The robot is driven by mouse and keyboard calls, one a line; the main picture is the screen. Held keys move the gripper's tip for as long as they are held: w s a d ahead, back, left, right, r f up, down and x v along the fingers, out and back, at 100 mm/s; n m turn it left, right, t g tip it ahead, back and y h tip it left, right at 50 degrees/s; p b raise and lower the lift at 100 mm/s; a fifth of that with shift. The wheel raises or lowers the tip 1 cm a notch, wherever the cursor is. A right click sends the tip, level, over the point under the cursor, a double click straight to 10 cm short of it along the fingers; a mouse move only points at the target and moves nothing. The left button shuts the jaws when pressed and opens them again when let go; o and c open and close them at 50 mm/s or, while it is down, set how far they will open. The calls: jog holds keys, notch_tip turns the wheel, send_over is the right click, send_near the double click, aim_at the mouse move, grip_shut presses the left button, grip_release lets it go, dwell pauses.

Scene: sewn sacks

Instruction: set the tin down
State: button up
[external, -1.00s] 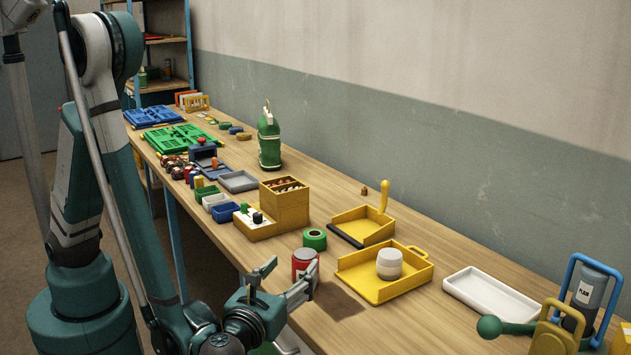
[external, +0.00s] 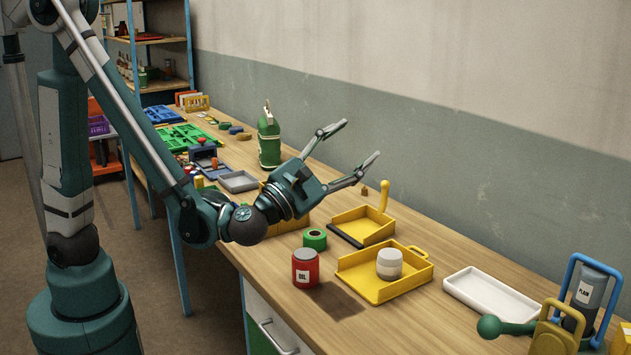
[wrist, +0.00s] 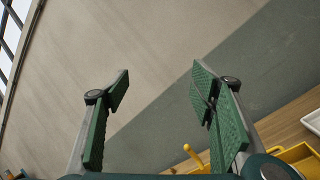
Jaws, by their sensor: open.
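A red tin (external: 305,268) with a white label and grey lid stands upright on the wooden bench (external: 410,318) near its front edge. My gripper (external: 360,146) is raised well above the bench, up and right of the tin in the external view, and points toward the wall. Its fingers are spread wide with nothing between them. The wrist view also shows my gripper (wrist: 158,88) open and empty, with green pads and the wall beyond. The tin is not in the wrist view.
A green tape roll (external: 315,239) lies just behind the tin. A yellow tray (external: 372,290) holding a pale round container (external: 389,263) is right of it. A yellow dustpan-like tray (external: 360,226) and a white tray (external: 490,296) stand farther off. Bench in front of the yellow tray is clear.

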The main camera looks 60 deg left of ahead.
jog(key=w+a+r+m+g+h, duration=0.25)
jog(key=r+m+h, duration=0.4)
jog(key=m, duration=0.65)
jog(key=s+a+f+m+g+h, duration=0.2)
jog(key=a+f+m+g+h, duration=0.15)
jog(key=a+f+m, duration=0.3)
jog(key=s+a+f+m+g+y, duration=0.4)
jog(key=s+a+f, duration=0.5)
jog(key=a, duration=0.4)
jog(key=s+a+f+m+g+y, duration=0.4)
jog(key=s+a+f, duration=0.6)
jog(key=a, duration=0.4)
jog(key=shift+s+f+g, duration=0.15)
jog(key=shift+s+g, duration=0.65)
jog(key=shift+s, duration=0.1)
